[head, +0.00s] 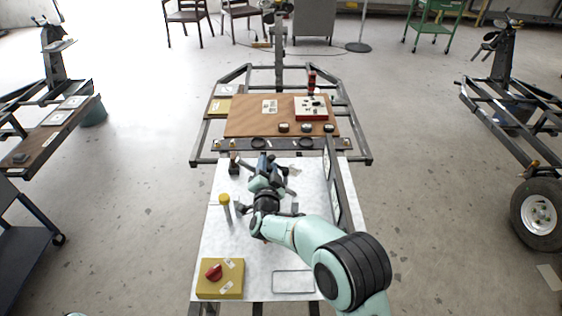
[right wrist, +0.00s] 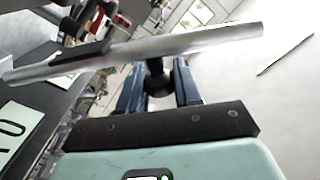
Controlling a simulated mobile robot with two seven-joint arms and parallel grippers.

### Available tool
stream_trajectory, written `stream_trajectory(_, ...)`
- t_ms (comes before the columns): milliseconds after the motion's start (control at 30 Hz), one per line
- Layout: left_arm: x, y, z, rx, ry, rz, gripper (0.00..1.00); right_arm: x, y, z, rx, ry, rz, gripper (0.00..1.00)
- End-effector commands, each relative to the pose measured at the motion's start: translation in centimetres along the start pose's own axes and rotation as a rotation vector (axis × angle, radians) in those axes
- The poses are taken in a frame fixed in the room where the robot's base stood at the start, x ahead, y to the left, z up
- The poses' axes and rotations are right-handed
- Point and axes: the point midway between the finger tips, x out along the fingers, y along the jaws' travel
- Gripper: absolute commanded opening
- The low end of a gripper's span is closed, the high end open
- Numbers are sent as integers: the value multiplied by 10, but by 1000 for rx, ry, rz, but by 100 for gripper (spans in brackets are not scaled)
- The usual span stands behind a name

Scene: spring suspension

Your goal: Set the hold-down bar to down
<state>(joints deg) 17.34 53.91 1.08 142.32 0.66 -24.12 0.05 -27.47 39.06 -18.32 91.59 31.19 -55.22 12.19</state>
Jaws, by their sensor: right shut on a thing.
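The hold-down bar (right wrist: 205,42) is a long silver rod that crosses the right wrist view at a slight tilt, just beyond my fingers. A dark rounded knob (right wrist: 157,80) shows below the rod, between the two blue fingers of my right gripper (right wrist: 158,85). My right gripper is shut on this knob, which appears to belong to the bar. In the head view my right gripper (head: 264,163) is at the far part of the white bench top (head: 255,255). There it largely hides the bar, so its angle cannot be told. My left gripper is not in view.
A yellow box with a red knob (head: 220,278) and a shallow tray (head: 292,282) lie at the near end of the bench. A yellow-capped post (head: 225,208) stands left of my arm. An upright dark panel (head: 333,185) lines the right edge. A wooden board (head: 250,125) lies beyond.

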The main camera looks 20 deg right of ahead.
Motion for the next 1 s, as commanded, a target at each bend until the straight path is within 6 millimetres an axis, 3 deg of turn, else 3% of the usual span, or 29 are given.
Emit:
stream_trajectory(200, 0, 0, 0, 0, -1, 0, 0, 0, -5, 34, -203, -3, -1, 0)
stream_trajectory(500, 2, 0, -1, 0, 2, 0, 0, 0, -1, 70, -438, -2, -2, 0)
stream_trajectory(1000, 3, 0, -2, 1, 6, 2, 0, 0, 6, 94, -605, 0, 0, 0)
